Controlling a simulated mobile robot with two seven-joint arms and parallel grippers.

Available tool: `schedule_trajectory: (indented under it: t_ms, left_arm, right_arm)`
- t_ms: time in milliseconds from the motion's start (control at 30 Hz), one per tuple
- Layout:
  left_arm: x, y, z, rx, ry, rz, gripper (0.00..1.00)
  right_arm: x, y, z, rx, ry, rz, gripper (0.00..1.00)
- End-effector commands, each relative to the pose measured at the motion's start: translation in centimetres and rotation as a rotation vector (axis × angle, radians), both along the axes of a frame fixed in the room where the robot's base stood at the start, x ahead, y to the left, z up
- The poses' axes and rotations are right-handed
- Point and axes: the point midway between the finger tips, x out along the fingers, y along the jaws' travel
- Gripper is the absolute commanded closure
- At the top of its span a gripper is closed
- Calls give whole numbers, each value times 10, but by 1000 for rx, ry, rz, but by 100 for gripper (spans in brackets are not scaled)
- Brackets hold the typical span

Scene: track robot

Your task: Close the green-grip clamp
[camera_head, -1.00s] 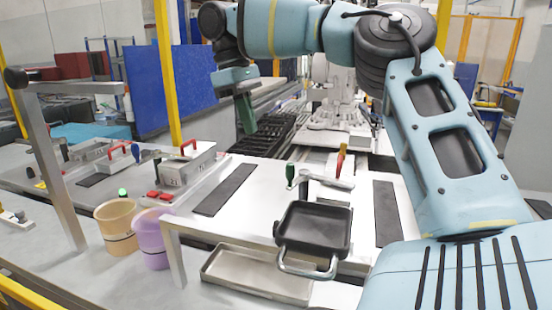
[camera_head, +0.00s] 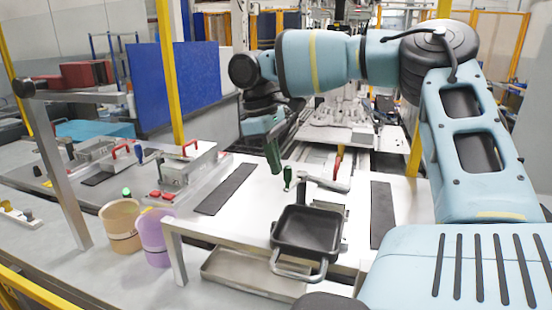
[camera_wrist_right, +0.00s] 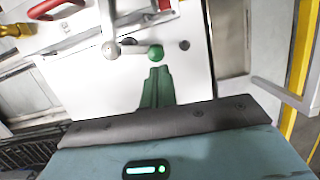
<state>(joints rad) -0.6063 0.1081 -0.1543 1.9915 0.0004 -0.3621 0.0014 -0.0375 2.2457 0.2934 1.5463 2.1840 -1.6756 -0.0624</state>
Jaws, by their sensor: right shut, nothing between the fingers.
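The green-grip clamp's green handle (camera_head: 288,177) stands upright on the white table. A grey metal arm (camera_head: 325,184) extends to the right behind the black square pan. My right gripper (camera_head: 273,157) has green fingers pointing down. They are shut and empty, just left of and a little above the green grip in the head view. In the right wrist view the shut fingertips (camera_wrist_right: 158,70) point at the round green grip end (camera_wrist_right: 155,52), very close to it. I cannot tell whether they touch. My left gripper is not in view.
The black pan (camera_head: 307,232) sits in front of the clamp, above a metal tray (camera_head: 245,272). A red-orange handle (camera_head: 339,160) stands behind the clamp. Dark strips (camera_head: 226,188) lie on the table. A tan cup (camera_head: 122,228) and a purple cup (camera_head: 154,238) stand at the left.

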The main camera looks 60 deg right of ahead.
Motion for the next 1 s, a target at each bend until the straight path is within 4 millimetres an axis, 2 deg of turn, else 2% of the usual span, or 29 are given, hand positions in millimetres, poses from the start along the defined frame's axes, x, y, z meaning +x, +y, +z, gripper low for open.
schedule_trajectory:
  t_ms: [267, 600, 1000]
  left_arm:
    - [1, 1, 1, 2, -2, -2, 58]
    - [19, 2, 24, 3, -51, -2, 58]
    - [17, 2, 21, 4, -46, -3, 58]
  right_arm:
    - [-1, 0, 0, 0, 0, 13, 100]
    - [-21, 5, 3, 0, -3, 265, 100]
    - [-21, 5, 0, -1, 1, 279, 100]
